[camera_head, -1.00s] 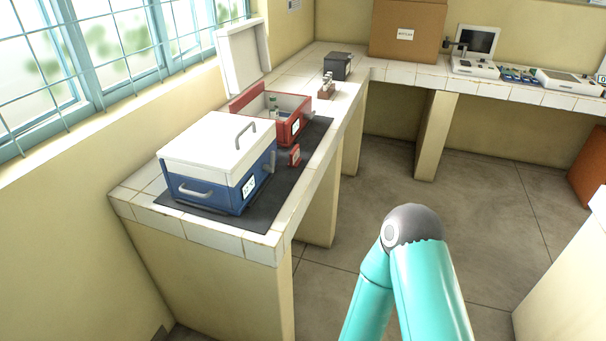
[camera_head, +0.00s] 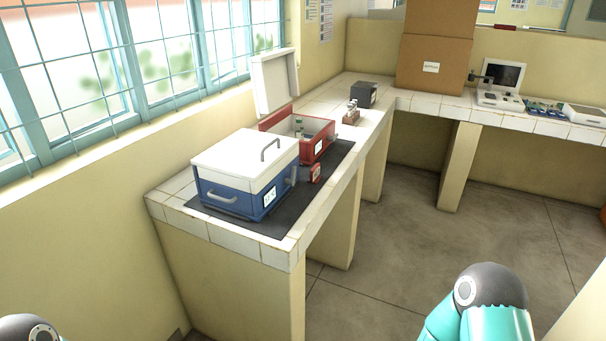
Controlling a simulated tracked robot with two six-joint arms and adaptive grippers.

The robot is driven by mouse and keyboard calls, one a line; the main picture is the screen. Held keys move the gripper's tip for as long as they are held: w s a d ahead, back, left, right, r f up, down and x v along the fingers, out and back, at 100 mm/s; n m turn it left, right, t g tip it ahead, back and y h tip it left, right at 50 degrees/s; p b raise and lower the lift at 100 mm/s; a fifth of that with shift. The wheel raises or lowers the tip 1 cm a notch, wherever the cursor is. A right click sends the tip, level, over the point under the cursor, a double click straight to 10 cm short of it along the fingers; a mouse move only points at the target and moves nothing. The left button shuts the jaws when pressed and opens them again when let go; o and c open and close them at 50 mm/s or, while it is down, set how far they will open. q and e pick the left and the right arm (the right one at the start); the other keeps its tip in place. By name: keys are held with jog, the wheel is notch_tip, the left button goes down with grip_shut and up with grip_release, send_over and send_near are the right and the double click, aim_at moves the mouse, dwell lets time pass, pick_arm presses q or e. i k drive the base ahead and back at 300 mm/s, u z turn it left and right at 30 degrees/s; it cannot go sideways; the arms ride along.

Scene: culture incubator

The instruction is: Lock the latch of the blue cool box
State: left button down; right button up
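The blue cool box (camera_head: 233,196) stands on a dark mat (camera_head: 322,187) at the near end of the tiled counter. Its white lid (camera_head: 245,153) is down and has a grey handle on top. A grey latch (camera_head: 291,175) shows at the box's right side, small and hard to read; I cannot tell whether it is locked. A grey joint of my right arm shows at the lower right and one of my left arm at the lower left corner. Neither gripper is in the picture.
A red cool box (camera_head: 318,146) with its white lid (camera_head: 275,83) raised stands behind the blue one. A small red object (camera_head: 315,173) sits on the mat beside them. Cardboard boxes (camera_head: 433,62) stand on the back counter. The floor right of the counter is open.

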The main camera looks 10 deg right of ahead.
aim_at(290, 182)
jog(key=i, duration=1)
